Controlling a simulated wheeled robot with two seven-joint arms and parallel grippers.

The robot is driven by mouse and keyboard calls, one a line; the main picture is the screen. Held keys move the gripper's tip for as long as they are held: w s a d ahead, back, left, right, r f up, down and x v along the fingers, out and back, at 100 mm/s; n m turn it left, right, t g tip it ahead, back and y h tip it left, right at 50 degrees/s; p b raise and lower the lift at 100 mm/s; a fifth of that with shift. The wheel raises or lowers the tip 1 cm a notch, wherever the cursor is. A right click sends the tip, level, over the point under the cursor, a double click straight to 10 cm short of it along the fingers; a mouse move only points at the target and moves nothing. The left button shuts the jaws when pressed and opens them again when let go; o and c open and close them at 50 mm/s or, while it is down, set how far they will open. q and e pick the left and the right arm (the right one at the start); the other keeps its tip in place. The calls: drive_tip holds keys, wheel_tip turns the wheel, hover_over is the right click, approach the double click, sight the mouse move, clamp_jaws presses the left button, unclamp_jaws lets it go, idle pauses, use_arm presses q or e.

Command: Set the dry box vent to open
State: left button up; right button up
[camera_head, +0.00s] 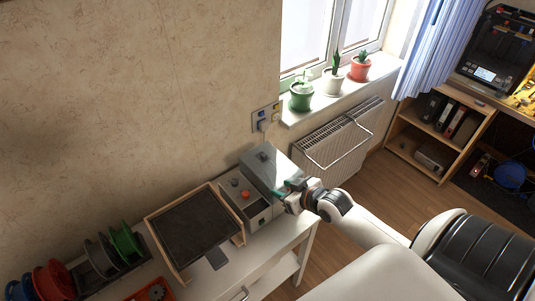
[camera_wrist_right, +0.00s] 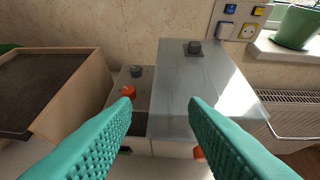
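The dry box has a grey lid (camera_head: 272,168), and its pale body stands on the white table against the wall. In the right wrist view the lid (camera_wrist_right: 190,85) fills the middle. A small dark knob (camera_wrist_right: 193,47) sits near the lid's far edge; I cannot tell for sure whether it is the vent or how it is set. Left of the lid, a panel carries an orange knob (camera_wrist_right: 128,91) and a dark knob (camera_wrist_right: 136,71). My right gripper (camera_wrist_right: 160,105) is open and empty, its teal fingers wide apart in front of the lid. My left gripper is not in view.
A wooden-framed tray (camera_head: 152,236) with a dark bed stands left of the box. Spools, including a green one (camera_head: 128,244), are farther left. A wall socket (camera_head: 264,118) with a plug is above the box. A radiator (camera_head: 335,140) is at the right.

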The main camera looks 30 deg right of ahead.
drive_tip(key=t, duration=0.2)
approach(265, 155)
drive_tip(key=shift+m, duration=0.4)
drive_tip(key=p+x, duration=0.1)
drive_tip(key=x, duration=0.7)
drive_tip(key=shift+w+a, duration=0.1)
drive_tip(key=shift+w, duration=0.05)
clamp_jaws()
